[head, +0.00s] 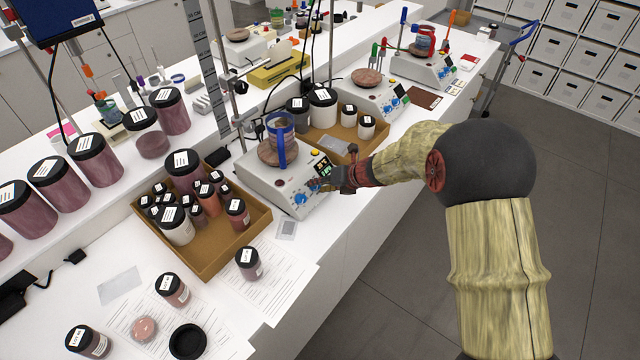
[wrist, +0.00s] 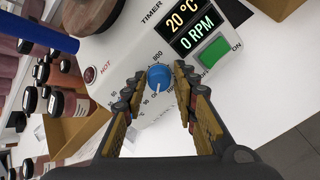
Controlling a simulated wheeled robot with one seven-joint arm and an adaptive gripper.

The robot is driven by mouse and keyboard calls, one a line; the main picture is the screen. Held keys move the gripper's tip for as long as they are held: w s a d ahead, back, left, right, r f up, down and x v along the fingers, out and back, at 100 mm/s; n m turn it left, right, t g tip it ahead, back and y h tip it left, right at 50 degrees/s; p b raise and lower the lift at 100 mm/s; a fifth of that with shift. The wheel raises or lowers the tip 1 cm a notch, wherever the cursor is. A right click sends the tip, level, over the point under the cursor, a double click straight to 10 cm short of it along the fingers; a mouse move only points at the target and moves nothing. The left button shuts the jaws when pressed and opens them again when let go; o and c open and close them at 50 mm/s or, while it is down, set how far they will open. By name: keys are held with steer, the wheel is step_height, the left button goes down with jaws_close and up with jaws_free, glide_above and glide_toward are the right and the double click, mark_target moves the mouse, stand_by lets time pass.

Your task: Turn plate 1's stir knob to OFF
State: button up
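The near hot plate (head: 262,192), a white unit with a round brown top, stands on the bench; I cannot read a plate number. Its front panel has a blue knob (wrist: 158,77) with a white pointer line aimed down in the wrist view. The dial marks around it are partly hidden; "800" shows above it. The display (wrist: 188,30) reads 20 °C and 0 RPM. My gripper (wrist: 156,88) is open, its fingertips on either side of the knob with gaps showing. In the head view my gripper (head: 330,182) is at the panel and partly covers it.
A blue-banded beaker (head: 281,140) stands on the plate. A cardboard tray (head: 232,250) of jars sits left of it, and another tray (head: 372,152) behind. A green ON switch (wrist: 213,50) is near my right finger. The bench front edge is clear.

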steer(key=shift+o, duration=1.1)
steer(key=shift+r, duration=0.15)
steer(key=v, duration=1.1)
steer(key=shift+s+d+r, duration=0.2)
steer(key=shift+d, duration=0.05)
